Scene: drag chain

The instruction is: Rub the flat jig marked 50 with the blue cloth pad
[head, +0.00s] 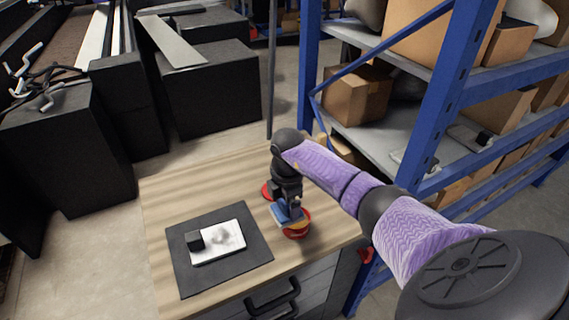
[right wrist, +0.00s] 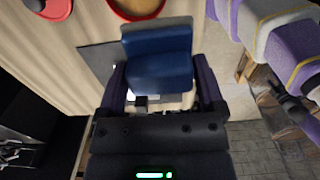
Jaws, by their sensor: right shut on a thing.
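A flat white jig (head: 232,252) with a black block (head: 195,240) at its left end lies on a dark mat (head: 190,282) on the wooden table. A grey smudge marks its top; I cannot read a number on it. My right gripper (head: 288,203) is shut on the blue cloth pad (head: 284,217), right of the mat and by the front red dish (head: 298,234). In the right wrist view the blue pad (right wrist: 158,60) sits between both fingers. I cannot tell whether the pad touches the dish. My left gripper is not in view.
A second red dish (head: 267,191) stands behind, partly hidden by my right gripper. The wooden table (head: 185,190) is bare left of and behind the mat. A blue-framed shelf (head: 435,100) with boxes stands right; dark cabinets (head: 210,95) stand behind.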

